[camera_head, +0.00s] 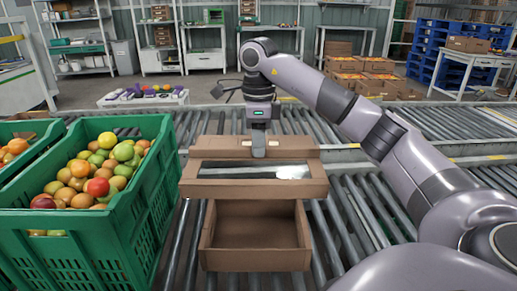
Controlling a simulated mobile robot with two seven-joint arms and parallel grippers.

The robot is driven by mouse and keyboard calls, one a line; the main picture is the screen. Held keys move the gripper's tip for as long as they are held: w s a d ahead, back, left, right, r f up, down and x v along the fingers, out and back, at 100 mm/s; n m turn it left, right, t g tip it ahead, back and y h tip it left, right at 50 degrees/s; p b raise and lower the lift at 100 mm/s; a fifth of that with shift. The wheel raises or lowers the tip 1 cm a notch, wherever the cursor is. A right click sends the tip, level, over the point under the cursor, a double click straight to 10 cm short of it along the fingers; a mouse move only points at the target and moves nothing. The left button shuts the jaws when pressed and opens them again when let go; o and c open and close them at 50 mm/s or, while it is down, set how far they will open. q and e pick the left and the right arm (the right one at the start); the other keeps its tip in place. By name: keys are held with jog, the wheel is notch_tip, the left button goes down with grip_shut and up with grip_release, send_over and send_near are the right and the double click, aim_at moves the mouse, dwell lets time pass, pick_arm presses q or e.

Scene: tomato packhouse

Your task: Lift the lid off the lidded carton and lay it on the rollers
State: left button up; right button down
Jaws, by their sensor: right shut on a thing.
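The brown cardboard lid (312,187) has a clear window that reflects light. It is off the carton, just behind and above it in the picture. My right gripper (258,150) points down and is shut on the lid's far part. The fingertips are partly hard to make out against the cardboard. The carton (255,260) stands open on the rollers (345,225) in front, and the inside that shows looks empty. The lid hides the carton's far side. Whether the lid touches the carton or rollers is unclear. My left gripper is not in view.
A green crate (140,215) of tomatoes stands close on the left, with another crate (20,130) beyond it. Bare rollers lie right of the carton, below my right arm.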

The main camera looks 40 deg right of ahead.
jog(key=shift+r+p, duration=1.3)
jog(key=shift+p, duration=0.05)
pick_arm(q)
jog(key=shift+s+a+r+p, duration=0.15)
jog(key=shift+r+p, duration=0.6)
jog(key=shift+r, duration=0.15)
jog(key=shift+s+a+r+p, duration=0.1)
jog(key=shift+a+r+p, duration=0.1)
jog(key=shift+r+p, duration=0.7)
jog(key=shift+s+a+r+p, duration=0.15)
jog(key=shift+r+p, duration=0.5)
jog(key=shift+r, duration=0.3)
pick_arm(e)
jog(key=shift+r, duration=1.95)
